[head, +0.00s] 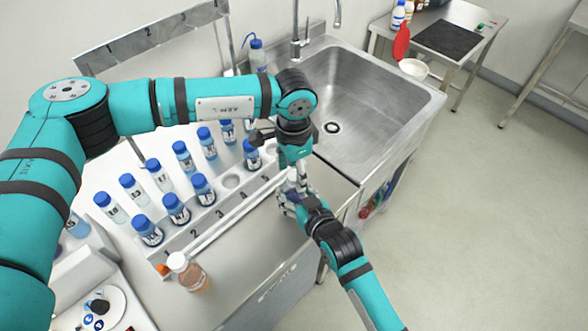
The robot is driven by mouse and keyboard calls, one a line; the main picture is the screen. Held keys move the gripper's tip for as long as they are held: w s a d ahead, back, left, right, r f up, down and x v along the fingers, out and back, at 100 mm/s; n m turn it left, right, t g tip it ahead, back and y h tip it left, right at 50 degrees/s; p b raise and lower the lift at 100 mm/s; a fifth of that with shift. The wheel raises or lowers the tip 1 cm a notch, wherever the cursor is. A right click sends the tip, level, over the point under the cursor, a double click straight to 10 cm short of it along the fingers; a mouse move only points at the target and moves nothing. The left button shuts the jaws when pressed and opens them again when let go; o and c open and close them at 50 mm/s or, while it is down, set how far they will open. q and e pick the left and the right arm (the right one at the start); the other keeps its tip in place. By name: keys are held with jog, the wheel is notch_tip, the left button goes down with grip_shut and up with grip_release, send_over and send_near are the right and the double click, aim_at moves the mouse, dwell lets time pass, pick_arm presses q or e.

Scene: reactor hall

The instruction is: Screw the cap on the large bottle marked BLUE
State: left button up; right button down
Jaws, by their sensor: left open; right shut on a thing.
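Several bottles with blue caps, such as one (148,232) at the front, stand in rows in a numbered rack (235,217) on the counter. Their labels are too small to read, so I cannot tell which is marked BLUE. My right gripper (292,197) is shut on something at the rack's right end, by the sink. The held thing is mostly hidden by the fingers; only a pale, partly dark blue patch shows. My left gripper (293,172) is open and points down just above the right gripper. No loose cap can be made out.
A steel sink (375,110) with a tap is behind the grippers. A bottle (257,55) stands by the tap. An amber bottle (190,275) with a white cap stands at the counter's front. Open floor lies at the right.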

pick_arm(q)
jog(key=shift+r, duration=0.15)
jog(key=shift+r, duration=2.1)
jog(key=shift+c, duration=0.3)
